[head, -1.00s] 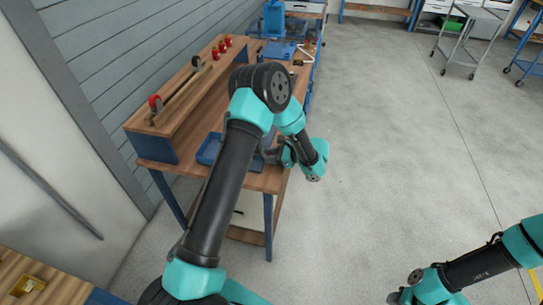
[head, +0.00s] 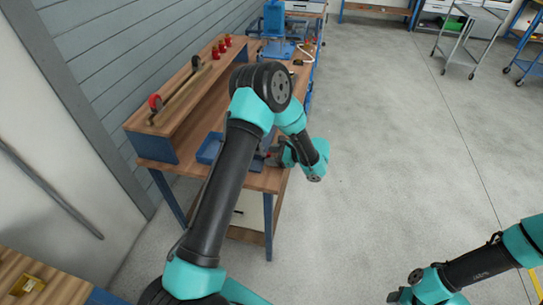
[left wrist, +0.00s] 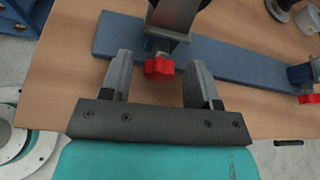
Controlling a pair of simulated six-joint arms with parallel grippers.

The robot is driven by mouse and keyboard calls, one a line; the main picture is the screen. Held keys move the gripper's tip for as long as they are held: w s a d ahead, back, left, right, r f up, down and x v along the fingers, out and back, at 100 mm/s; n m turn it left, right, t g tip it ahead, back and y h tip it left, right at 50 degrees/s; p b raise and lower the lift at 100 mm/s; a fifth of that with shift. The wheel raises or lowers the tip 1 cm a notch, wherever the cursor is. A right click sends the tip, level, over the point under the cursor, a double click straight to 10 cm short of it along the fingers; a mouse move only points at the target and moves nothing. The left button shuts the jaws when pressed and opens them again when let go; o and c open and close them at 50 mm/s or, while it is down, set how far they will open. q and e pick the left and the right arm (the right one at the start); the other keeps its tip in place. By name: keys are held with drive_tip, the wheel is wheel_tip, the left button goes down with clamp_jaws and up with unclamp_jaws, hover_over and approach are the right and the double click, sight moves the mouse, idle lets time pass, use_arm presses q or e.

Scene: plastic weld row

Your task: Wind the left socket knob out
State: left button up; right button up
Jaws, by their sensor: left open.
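In the left wrist view a red knob (left wrist: 158,67) sits under a metal socket post (left wrist: 172,18) on a long blue bar (left wrist: 240,60). My left gripper (left wrist: 160,82) is open, with one finger on each side of this knob and a visible gap to each. A second red knob (left wrist: 308,98) is at the right edge, at the bar's other end. In the head view my left gripper (head: 272,156) is at the bench's front edge, small and partly hidden by my arm. My right gripper (head: 400,297) is at the bottom edge, and its fingers are not clear.
The wooden bench (head: 262,180) carries a blue tray (head: 208,148) and a raised shelf (head: 190,100) with red-ended items. A blue press (head: 274,20) stands at the far end.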

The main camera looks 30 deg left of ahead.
use_arm(q)
drive_tip(key=v, duration=1.7)
